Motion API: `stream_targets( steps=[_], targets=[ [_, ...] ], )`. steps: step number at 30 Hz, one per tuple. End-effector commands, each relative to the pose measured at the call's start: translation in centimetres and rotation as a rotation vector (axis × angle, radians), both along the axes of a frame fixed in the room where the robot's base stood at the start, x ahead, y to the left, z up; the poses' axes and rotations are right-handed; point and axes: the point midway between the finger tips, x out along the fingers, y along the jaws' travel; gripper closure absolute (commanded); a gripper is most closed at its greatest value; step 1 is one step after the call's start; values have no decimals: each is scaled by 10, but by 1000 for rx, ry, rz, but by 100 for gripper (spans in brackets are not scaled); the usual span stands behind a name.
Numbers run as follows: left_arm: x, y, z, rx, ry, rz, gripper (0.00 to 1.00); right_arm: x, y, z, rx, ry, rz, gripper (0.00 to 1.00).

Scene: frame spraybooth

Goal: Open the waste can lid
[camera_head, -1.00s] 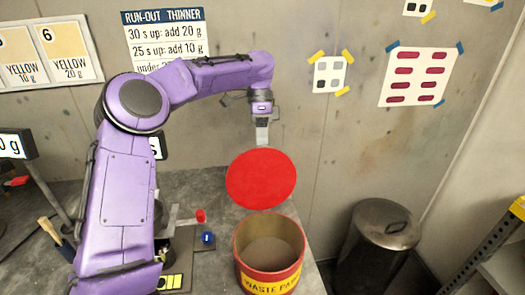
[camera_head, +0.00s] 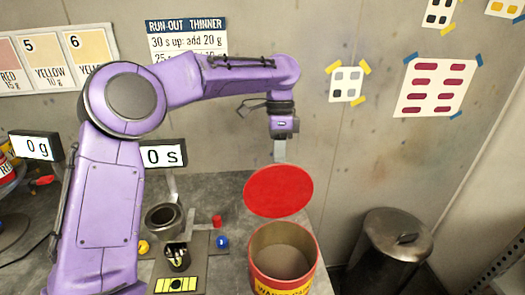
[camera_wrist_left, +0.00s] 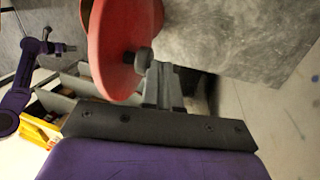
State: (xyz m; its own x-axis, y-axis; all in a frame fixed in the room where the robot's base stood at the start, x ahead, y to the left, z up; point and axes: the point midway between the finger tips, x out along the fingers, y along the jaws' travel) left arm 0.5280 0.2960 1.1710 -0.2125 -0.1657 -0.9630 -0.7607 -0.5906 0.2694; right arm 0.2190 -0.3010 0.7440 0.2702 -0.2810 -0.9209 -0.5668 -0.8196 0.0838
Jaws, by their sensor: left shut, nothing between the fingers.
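The waste can (camera_head: 283,262) is a red drum with a yellow "WASTE PAINT" band, standing at the right end of the grey bench. Its red lid (camera_head: 279,191) stands raised and tilted back behind the open mouth, and the pale inside of the can shows. My left gripper (camera_head: 280,158) is shut, pointing down just behind the lid's top edge. In the left wrist view the shut fingers (camera_wrist_left: 160,82) are close to a dark knob (camera_wrist_left: 143,61) on the red lid (camera_wrist_left: 122,40); I cannot tell whether they touch.
A metal bin (camera_head: 388,250) stands on the floor to the right. On the bench left of the can are a viscosity cup on a stand (camera_head: 164,218), a small red piece (camera_head: 217,221) and a blue button (camera_head: 222,241). Displays (camera_head: 163,154) stand further left.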

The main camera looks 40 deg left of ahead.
Motion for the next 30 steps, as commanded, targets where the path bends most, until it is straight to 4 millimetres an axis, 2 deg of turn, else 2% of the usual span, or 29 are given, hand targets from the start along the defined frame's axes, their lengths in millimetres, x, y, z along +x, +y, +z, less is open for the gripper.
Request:
stream_targets(
  steps=[8,11,16,17,19,24,27,30],
  targets=[
    [0,3,1,-1,0,4,100,0,0,2,0,1,0,57],
    [3,10,6,-1,2,7,100,-1,0,16,0,1,0,57],
    [17,34,11,1,6,19,100,0,0,59,-1,0,0,57],
    [20,36,12,1,-2,18,100,0,0,52,0,0,-1,57],
    [25,39,29,2,-6,15,100,0,0,47,0,-1,-1,57],
    [35,47,71,1,-2,16,100,0,0,59,0,1,0,57],
    [38,50,87,1,-1,16,100,0,0,65,0,1,0,57],
    [39,52,93,2,1,16,100,0,0,67,0,1,0,57]
  ],
)
